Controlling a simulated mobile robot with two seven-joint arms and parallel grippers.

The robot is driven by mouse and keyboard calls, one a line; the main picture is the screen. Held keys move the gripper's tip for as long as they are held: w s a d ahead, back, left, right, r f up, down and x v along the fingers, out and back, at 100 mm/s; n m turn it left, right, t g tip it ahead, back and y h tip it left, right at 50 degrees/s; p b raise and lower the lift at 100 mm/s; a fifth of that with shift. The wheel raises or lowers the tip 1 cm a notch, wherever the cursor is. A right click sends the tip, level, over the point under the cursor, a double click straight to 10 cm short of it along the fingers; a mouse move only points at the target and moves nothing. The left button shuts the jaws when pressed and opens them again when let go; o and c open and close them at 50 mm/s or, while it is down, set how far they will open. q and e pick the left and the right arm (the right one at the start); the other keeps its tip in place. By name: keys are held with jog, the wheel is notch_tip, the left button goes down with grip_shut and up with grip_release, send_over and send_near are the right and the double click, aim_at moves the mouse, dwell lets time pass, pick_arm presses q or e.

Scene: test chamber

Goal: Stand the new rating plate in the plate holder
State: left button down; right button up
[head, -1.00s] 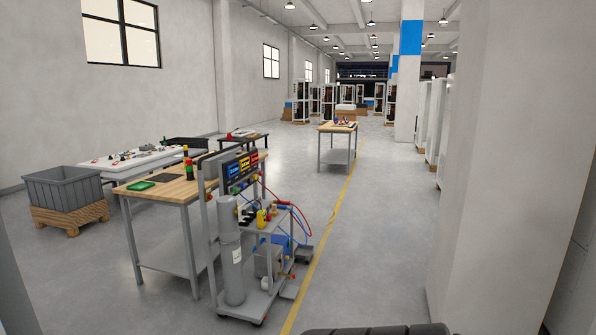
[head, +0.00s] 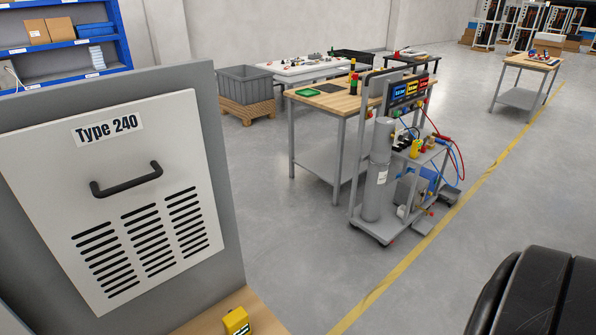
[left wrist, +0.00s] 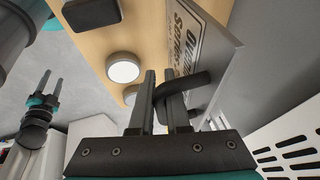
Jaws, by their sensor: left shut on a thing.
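In the left wrist view my left gripper (left wrist: 164,105) is shut on a black handle-like grip (left wrist: 186,86). Beside it is a grey plate (left wrist: 214,62) with a printed label, steeply angled, its text not clearly readable; the grip seems to belong to it. My right gripper (left wrist: 50,84) is at the left of that view, its fingers slightly apart and empty. Neither gripper shows in the head view. I cannot make out a plate holder in either view.
A pale vented panel marked "Type 240" (head: 120,210) with a black handle fills the head view's left. A yellow device (head: 236,322) sits on a wooden top (head: 205,318) below it. A wheeled test cart (head: 385,180) and workbench (head: 335,100) stand beyond. Floor is clear at centre right.

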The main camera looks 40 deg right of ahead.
pick_arm(q)
jog(key=s+p, duration=0.2)
jog(key=s, duration=0.8)
jog(key=shift+f+p, duration=0.25)
jog(key=shift+p, duration=0.05)
dwell(0.4)
